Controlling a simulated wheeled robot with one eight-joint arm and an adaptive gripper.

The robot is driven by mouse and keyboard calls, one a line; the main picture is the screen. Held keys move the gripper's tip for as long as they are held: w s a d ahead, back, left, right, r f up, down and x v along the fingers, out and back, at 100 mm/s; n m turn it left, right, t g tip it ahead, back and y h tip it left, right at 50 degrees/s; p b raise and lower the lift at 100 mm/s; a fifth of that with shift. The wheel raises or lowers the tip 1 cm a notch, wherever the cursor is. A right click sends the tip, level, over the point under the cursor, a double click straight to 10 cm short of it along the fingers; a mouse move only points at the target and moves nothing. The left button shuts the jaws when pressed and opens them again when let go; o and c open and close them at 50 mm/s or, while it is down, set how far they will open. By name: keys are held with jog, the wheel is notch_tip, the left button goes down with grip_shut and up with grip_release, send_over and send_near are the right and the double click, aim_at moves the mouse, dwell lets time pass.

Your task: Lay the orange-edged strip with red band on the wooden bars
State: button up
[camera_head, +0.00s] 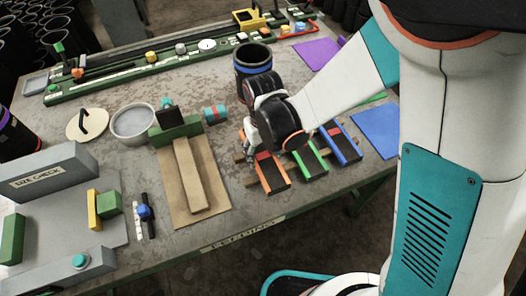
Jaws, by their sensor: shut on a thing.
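The orange-edged strip (273,175) is dark with an orange rim and a reddish band near its far end. It lies at or just over the wooden bars (251,182), left of the green-edged strip (311,161). Whether it rests fully on the bars cannot be told. My gripper (250,146) is at the strip's far left end and shut on it. The fingertips are small and partly hidden by my dark wrist.
A blue-edged strip (345,148) lies right of the green one. A blue mat (377,130) is further right. Left are a brown board (213,203) with a wooden block, a teal-and-red cylinder (214,114) and a metal bowl (133,124). A dark cup (253,60) stands behind my wrist.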

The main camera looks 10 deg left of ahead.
jog(key=shift+f+b, duration=0.5)
jog(key=shift+f, duration=0.05)
jog(key=o, duration=1.2)
jog(key=shift+o, duration=0.2)
